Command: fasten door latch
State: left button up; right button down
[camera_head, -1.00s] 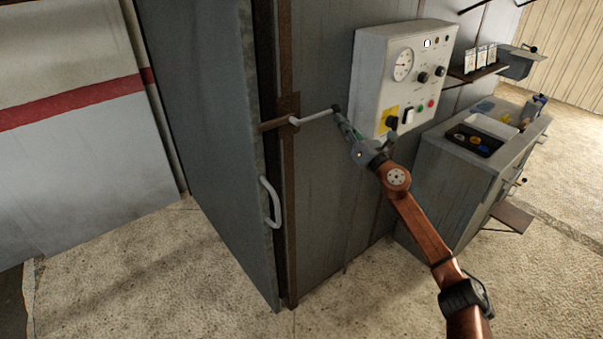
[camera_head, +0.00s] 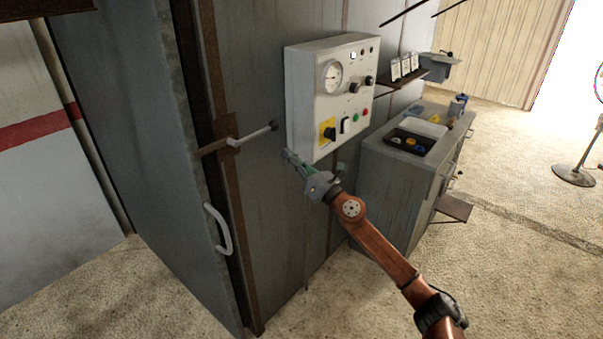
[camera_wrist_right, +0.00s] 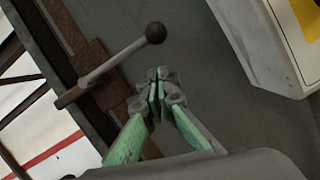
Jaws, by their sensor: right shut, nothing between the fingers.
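The grey door (camera_head: 130,150) stands at the left of the cabinet, with a pale curved handle (camera_head: 220,228) near its edge. The latch (camera_head: 252,135) is a pale lever with a dark ball end, on a rusty brown bracket (camera_head: 222,140) at the door's edge. The lever points right, away from the door. My right gripper (camera_head: 290,157) is shut and empty, just right of and below the ball, apart from it. In the right wrist view, the shut fingertips (camera_wrist_right: 158,82) are below the lever (camera_wrist_right: 115,60) and its ball. My left gripper is not in view.
A grey control box (camera_head: 328,95) with a gauge, knobs and buttons is fixed to the wall just above and right of my right gripper. A cabinet (camera_head: 390,180) with trays stands to the right. The floor in front is clear.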

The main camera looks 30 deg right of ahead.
jog(key=v, duration=0.6)
jog(key=shift+s, duration=0.35)
jog(key=shift+f, duration=0.15)
